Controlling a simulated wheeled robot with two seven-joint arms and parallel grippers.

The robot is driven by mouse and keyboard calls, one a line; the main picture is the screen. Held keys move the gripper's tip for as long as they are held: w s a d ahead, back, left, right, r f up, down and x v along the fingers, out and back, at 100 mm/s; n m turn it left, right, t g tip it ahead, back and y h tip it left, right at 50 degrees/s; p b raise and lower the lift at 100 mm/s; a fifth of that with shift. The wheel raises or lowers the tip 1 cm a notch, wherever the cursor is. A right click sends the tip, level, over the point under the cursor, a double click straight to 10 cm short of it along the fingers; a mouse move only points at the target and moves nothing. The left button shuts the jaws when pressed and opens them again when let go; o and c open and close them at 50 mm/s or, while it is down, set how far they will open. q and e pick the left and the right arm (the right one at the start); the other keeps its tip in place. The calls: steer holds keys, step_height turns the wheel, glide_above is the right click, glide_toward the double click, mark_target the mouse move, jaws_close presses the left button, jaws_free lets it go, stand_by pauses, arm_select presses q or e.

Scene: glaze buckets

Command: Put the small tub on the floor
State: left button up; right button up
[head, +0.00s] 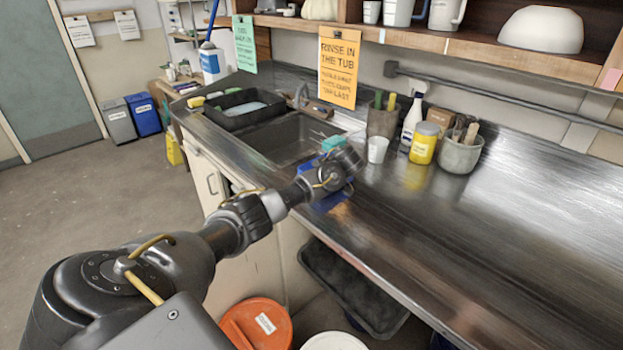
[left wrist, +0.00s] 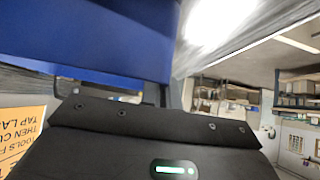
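A blue object (head: 330,198), which may be the small tub, shows in the head view at the counter's front edge by the sink. It is mostly hidden behind my left gripper (head: 343,166). In the left wrist view a blue surface (left wrist: 110,35) fills the upper left, very close beyond the dark gripper body. My left gripper is at this blue object, but its fingertips are hidden, so I cannot tell whether they hold it. My right gripper is not in view.
The sink (head: 290,140) holds a black basin (head: 215,112) on its left. A white cup (head: 377,150), a yellow jar (head: 424,144) and a grey crock (head: 460,155) stand behind. Below are a dark tray (head: 355,285), an orange lid (head: 265,318) and a white lid (head: 333,342). Floor (head: 90,240) at left is clear.

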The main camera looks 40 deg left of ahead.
arm_select(q)
steer(key=o, duration=0.4)
steer(key=shift+o, duration=0.2)
steer(key=shift+r, duration=0.15)
steer(key=shift+d+r, duration=0.2)
steer(key=shift+d, duration=0.05)
steer(key=b+v, duration=0.1)
steer(key=v, duration=0.4)
steer(key=p+v, duration=0.6)
steer(key=shift+r+p, duration=0.15)
steer(key=shift+p, duration=0.2)
